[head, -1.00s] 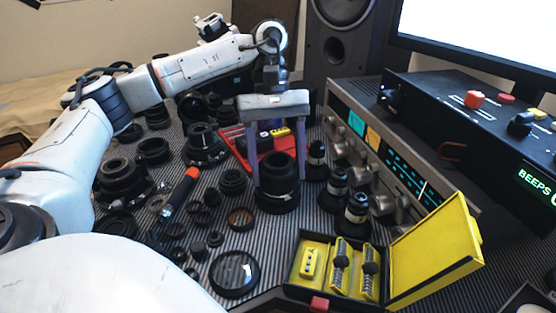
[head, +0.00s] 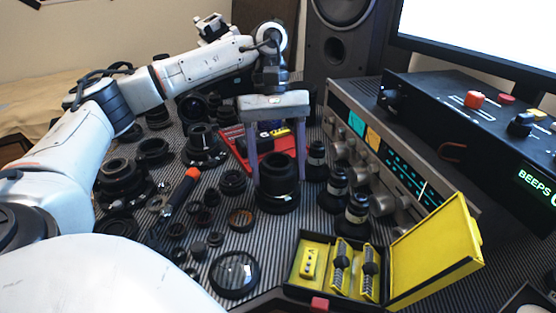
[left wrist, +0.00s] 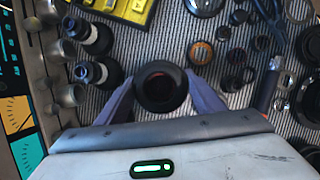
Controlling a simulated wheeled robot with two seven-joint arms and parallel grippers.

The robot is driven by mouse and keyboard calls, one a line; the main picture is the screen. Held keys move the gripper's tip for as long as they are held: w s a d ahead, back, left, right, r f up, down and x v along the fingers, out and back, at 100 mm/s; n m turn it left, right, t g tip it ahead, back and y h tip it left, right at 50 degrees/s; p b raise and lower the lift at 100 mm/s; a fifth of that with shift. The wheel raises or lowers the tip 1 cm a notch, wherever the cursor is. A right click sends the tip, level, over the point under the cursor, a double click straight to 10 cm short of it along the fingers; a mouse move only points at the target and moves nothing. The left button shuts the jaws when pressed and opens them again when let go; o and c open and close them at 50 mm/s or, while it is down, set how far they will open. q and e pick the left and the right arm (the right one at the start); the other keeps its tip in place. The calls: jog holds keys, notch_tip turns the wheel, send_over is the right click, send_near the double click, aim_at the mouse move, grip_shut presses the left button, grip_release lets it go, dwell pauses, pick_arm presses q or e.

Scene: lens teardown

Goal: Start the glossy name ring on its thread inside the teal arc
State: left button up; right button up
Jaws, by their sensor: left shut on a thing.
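My left gripper (head: 279,178) reaches down over a black lens barrel (head: 277,196) standing on the striped mat. Its two purple-grey fingers sit on either side of the barrel's top, shut on the dark glossy name ring (head: 277,162). In the left wrist view the ring (left wrist: 162,107) is a round black rim between the fingers, with a dark reddish opening. The ring appears level at the barrel's top. I cannot tell whether its thread is engaged. No teal arc can be made out. My right gripper is out of view.
An open yellow-lined case (head: 322,292) stands in front. Several small dark bottles (head: 334,192) stand close right of the barrel, beside a silver receiver (head: 395,165). A red tray (head: 270,150) lies behind.

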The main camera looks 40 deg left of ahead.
pick_arm(q)
jog(key=shift+f, duration=0.35)
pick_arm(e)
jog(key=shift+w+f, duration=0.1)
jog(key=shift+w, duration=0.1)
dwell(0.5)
pick_arm(q)
jog(key=o, duration=1.1)
jog(key=shift+o, duration=0.2)
jog(key=shift+r, duration=0.15)
jog(key=p+v, duration=0.3)
jog(key=v, duration=0.6)
jog(key=shift+w+a+r+p, duration=0.15)
jog(key=shift+a+r+p, duration=0.05)
jog(key=shift+r+p, duration=0.25)
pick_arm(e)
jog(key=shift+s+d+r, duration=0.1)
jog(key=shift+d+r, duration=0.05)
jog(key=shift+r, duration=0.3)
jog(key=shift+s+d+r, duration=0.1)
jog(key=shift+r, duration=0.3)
